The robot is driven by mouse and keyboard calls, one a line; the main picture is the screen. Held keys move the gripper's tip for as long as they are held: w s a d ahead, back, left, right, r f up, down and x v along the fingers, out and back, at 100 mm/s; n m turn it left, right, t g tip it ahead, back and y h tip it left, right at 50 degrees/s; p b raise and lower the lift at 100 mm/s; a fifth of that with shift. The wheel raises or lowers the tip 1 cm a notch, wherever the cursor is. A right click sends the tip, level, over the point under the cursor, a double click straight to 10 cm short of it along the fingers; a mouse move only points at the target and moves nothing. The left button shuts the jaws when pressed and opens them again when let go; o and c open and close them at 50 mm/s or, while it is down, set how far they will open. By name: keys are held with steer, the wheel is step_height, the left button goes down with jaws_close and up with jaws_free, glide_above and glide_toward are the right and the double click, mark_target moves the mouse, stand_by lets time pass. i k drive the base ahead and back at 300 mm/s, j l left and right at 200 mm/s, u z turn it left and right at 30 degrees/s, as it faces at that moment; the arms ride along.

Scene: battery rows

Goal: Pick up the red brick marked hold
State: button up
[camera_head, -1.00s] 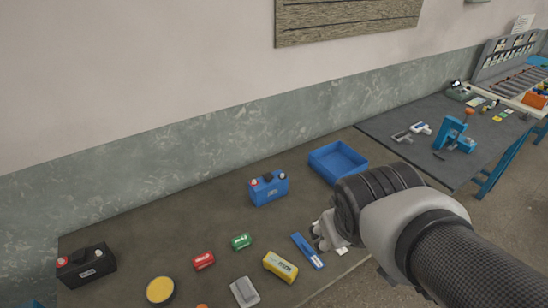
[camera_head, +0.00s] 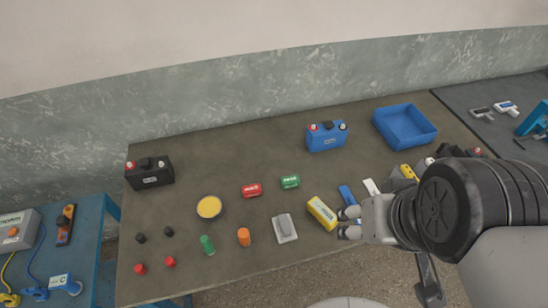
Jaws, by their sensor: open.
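The red brick (camera_head: 251,190) with small white lettering lies near the middle of the dark table; the lettering is too small to read. A green brick (camera_head: 290,181) of similar shape lies just right of it. My gripper (camera_head: 347,222) is open and points left, at the table's right front part. It is beside the yellow block (camera_head: 321,212), to the right of and nearer than the red brick, and well apart from it. My gripper partly covers a blue tool (camera_head: 347,195).
A blue battery (camera_head: 327,136) and an empty blue tray (camera_head: 404,126) stand at the back right. A black battery (camera_head: 150,173) stands at the left. A yellow disc (camera_head: 209,207), an orange cylinder (camera_head: 244,237), a green cylinder (camera_head: 207,244) and a grey device (camera_head: 284,228) lie in front. Bare tabletop lies behind the bricks.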

mark_target(252, 191)
steer(key=i+j+u, duration=0.15)
steer(key=u, duration=0.25)
steer(key=i+j+u, duration=0.15)
steer(key=u, duration=0.2)
steer(key=i+u, duration=0.15)
steer(key=u, duration=0.25)
